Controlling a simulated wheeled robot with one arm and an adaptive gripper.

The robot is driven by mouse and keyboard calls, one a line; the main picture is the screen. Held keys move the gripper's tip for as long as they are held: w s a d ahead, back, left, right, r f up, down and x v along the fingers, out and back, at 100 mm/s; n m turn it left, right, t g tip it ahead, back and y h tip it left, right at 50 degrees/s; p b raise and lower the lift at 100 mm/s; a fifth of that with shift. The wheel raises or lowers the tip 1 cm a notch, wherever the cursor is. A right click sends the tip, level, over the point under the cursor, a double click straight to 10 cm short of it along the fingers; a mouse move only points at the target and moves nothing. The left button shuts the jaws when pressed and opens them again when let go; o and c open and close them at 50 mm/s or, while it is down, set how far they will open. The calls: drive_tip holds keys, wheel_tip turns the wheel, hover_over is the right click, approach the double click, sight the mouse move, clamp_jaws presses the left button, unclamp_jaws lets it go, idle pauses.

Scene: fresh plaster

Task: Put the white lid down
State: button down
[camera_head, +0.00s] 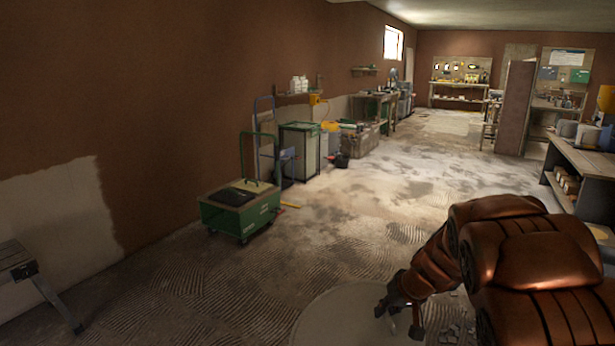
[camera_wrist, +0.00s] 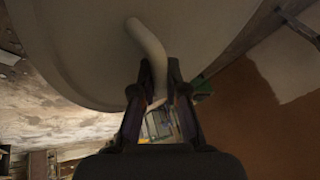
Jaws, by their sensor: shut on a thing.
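The white lid (camera_head: 345,318) is a large, pale round disc at the lower middle of the head view, partly cut off by the bottom edge. My gripper (camera_head: 398,312) is at its right side. In the wrist view the lid (camera_wrist: 85,45) fills the upper part, with a curved pale handle (camera_wrist: 148,50) running down between the fingers. My gripper (camera_wrist: 158,92) is shut on this handle. I cannot tell from these views how high the lid is above the floor.
A green wheeled cart (camera_head: 240,210) stands left of centre. A work table (camera_head: 585,160) is at the right and a grey bench (camera_head: 20,262) at the left edge. Rubble (camera_head: 452,332) lies near my arm. The ridged, plaster-covered floor (camera_head: 190,290) in between is open.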

drive_tip(key=r+p, duration=0.3)
drive_tip(key=p, duration=0.1)
drive_tip(key=s+r+p, duration=0.1)
drive_tip(key=r+p, duration=0.2)
drive_tip(key=p, duration=0.2)
drive_tip(key=r+p, duration=0.4)
drive_tip(key=shift+s+a+r, duration=0.1)
drive_tip(key=shift+s, duration=0.15)
drive_tip(key=r+p, duration=0.1)
drive_tip(key=p, duration=0.1)
drive_tip(key=r+p, duration=0.1)
drive_tip(key=p, duration=0.1)
drive_tip(key=shift+s+a, duration=0.1)
drive_tip(key=shift+s, duration=0.25)
